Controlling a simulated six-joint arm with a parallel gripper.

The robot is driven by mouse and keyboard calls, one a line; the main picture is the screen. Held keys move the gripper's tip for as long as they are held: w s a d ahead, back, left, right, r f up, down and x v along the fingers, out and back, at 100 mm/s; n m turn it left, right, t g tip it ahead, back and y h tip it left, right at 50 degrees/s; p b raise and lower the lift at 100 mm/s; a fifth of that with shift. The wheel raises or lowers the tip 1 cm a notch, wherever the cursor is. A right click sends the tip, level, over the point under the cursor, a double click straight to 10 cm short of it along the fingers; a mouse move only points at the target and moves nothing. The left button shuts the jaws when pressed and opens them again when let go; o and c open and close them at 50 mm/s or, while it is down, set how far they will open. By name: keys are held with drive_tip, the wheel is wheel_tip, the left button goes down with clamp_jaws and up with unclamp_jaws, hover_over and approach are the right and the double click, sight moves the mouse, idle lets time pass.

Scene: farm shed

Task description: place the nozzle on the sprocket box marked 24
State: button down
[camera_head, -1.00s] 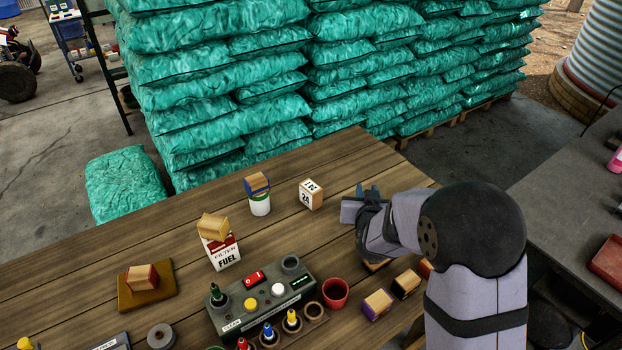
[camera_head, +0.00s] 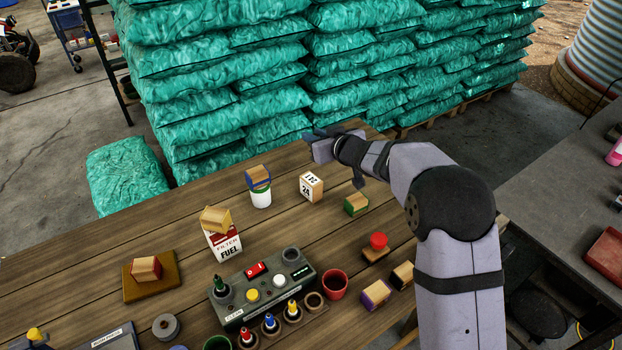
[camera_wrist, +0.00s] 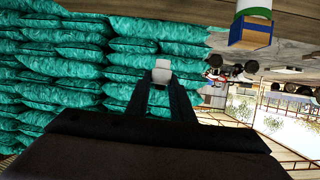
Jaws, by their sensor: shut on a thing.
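The sprocket box marked 24 (camera_head: 311,187) is a small cardboard-and-white box standing on the wooden table, right of the white-and-green can. My gripper (camera_head: 318,142) is raised behind and above this box, near the table's far edge. In the wrist view my gripper (camera_wrist: 162,88) is shut on a small white piece, seemingly the nozzle (camera_wrist: 162,69), at its fingertips. The nozzle cannot be made out in the head view. The marked box does not show in the wrist view.
A blue-edged wooden block (camera_head: 257,177) sits on the can (camera_head: 261,198). A green-edged block (camera_head: 356,204) stands right of the marked box. A control panel (camera_head: 267,285), a red cup (camera_head: 335,284) and a red-knobbed block (camera_head: 377,246) are nearer. Teal sacks (camera_head: 210,80) are stacked behind.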

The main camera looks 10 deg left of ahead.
sight(311, 179)
drive_tip(key=shift+a+r+n+y, duration=0.25)
drive_tip(key=shift+a+n+y, duration=0.05)
drive_tip(key=shift+a, duration=0.3)
drive_tip(key=shift+s+f+h, duration=0.4)
drive_tip(key=shift+f, duration=0.3)
drive_tip(key=shift+m, duration=0.6)
drive_tip(key=shift+d+f+p, duration=0.1)
drive_tip(key=shift+f+p, duration=0.65)
drive_tip(key=shift+f, duration=4.25)
drive_tip(key=shift+f, duration=0.15)
drive_tip(key=c, duration=1.5)
unclamp_jaws()
drive_tip(key=shift+c, duration=0.2)
